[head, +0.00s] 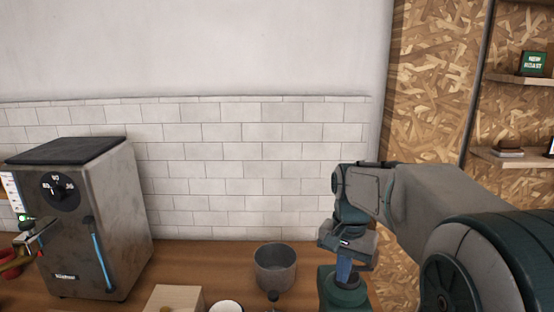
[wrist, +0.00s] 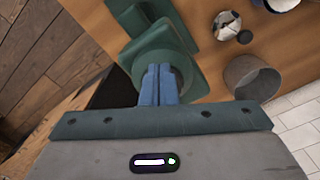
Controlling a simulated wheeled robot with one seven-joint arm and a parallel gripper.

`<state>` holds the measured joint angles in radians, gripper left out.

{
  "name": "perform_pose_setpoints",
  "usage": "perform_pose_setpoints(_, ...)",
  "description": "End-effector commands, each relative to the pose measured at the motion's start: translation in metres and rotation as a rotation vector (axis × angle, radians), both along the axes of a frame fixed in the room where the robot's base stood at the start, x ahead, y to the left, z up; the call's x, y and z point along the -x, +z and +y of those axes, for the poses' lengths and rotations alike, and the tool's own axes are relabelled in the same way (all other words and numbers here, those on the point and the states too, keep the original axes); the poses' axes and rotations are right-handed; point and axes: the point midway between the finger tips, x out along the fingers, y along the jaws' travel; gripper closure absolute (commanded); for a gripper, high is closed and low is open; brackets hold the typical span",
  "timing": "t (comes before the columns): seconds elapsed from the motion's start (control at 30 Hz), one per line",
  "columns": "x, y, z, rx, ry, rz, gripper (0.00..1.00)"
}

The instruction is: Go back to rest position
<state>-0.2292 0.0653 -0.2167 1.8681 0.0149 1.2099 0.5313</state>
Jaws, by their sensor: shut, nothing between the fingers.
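My gripper (head: 344,270) is shut and empty, at the end of my arm on the right of the head view. Its blue fingers point down at a dark green object with a round top (head: 343,296). In the wrist view the closed fingers (wrist: 157,72) overlap this green round part (wrist: 183,66). I cannot tell whether they touch it.
A grey metal pot (head: 275,266) stands left of my gripper on the wooden counter (head: 205,262). A wooden block (head: 174,298) and a white bowl (head: 226,306) are at the front. A grey machine with a dial (head: 105,225) stands left. Shelves (head: 520,79) are at right.

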Motion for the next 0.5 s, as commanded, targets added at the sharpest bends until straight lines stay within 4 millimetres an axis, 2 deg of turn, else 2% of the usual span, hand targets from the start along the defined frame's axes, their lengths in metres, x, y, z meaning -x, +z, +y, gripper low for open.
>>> perform_pose_setpoints(0.03,0.000,0.012,0.000,0.001,-0.001,-0.001,1.00)
perform_pose_setpoints(0.2,0.000,0.027,0.000,0.001,-0.001,-0.001,1.00)
perform_pose_setpoints(0.5,0.000,0.026,0.000,0.000,0.001,-0.001,1.00)
